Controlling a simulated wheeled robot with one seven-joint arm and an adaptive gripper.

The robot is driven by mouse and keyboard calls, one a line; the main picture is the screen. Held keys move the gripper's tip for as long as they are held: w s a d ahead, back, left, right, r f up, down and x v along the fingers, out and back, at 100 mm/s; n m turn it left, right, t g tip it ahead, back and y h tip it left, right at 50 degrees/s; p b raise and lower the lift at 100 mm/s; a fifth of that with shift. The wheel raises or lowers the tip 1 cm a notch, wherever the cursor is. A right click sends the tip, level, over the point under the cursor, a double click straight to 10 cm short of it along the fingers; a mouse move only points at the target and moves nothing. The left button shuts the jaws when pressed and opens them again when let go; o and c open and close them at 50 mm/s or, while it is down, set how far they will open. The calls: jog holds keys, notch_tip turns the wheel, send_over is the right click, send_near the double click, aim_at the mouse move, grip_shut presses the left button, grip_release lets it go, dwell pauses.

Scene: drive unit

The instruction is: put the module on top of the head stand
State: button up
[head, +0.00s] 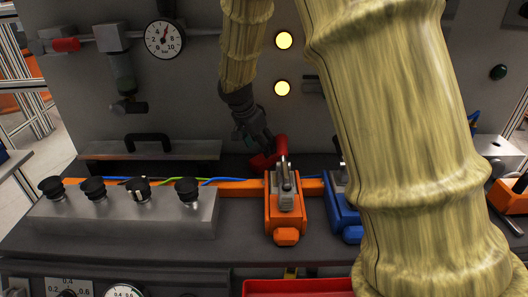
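I cannot tell for sure which thing is the module or the head stand. A red piece (265,159) is at the tip of my gripper (262,142), in the middle of the bench behind an orange unit. The fingers are small and partly hidden, so whether they grip the red piece or only touch it is unclear. The orange unit (285,213) carries an upright grey metal part (285,188) on top. A blue unit (343,205) beside it on the right is partly hidden by my arm. A long grey metal block (120,212) on the left carries several black-capped posts.
My arm's large link covers much of the right side. A grey back panel with a pressure gauge (164,38) and two lit yellow lamps (283,40) stands behind the bench. A red tray (297,287) is at the front edge. An orange bin (508,196) is at the far right.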

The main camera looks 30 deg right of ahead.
jog(key=shift+v, duration=2.7)
jog(key=shift+a+f, duration=0.1)
jog(key=shift+a, duration=0.05)
